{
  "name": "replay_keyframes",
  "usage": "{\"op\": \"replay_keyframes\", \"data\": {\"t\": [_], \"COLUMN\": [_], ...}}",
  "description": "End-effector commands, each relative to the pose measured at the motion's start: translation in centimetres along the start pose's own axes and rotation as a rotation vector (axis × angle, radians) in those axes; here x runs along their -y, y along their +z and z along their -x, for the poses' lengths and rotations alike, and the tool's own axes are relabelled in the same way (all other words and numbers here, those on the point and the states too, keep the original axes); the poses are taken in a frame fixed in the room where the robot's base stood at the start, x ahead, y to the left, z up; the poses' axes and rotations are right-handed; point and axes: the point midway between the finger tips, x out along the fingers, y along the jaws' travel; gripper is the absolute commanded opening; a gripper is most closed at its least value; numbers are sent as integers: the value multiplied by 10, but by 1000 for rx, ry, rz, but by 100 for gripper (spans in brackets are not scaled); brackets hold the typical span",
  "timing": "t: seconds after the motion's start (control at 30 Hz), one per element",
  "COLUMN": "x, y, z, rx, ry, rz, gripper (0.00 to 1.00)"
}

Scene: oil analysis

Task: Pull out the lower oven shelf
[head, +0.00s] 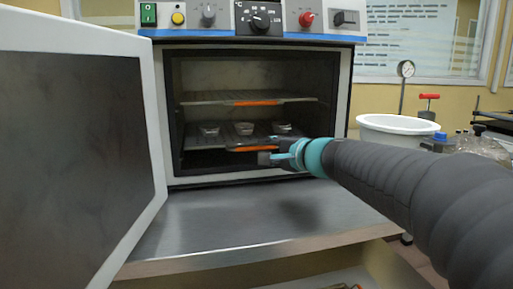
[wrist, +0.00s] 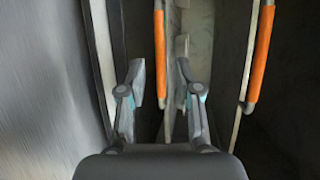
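The oven (head: 345,100) stands with its door open. Its lower shelf (head: 203,142) is inside, carrying several small dishes (head: 244,128), with an orange handle (head: 248,149) on its front edge. My gripper (head: 275,157) is at the right end of that handle. In the wrist view my gripper (wrist: 161,80) is open, its fingers on either side of the lower orange handle (wrist: 160,50) as seen there. I cannot tell whether the fingers touch it. The upper shelf's handle (wrist: 260,50) lies to the right in that view.
The oven door (head: 80,150) is swung wide to the left. The upper shelf (head: 205,98) is empty, close above the lower one. A bare metal surface (head: 240,215) lies in front of the oven. A white tub (head: 398,130) stands at the right.

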Motion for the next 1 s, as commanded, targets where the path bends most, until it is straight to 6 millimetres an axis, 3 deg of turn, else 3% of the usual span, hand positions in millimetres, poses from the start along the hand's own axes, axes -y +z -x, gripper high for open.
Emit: {"op": "replay_keyframes", "data": {"t": [0.1,0.3,0.5,0.77,0.8,0.93,1.0], "x": [0,0,0,0,0,0,0], "y": [2,2,2,2,2,2,2], "z": [-23,-51,-63,-64,-64,-64,-64], "rx": [4,4,3,3,3,3,3], "ry": [2,2,1,1,1,1,1], "rz": [-2,0,0,0,0,0,0], "gripper": [34,34,34,34,31,0,0]}}
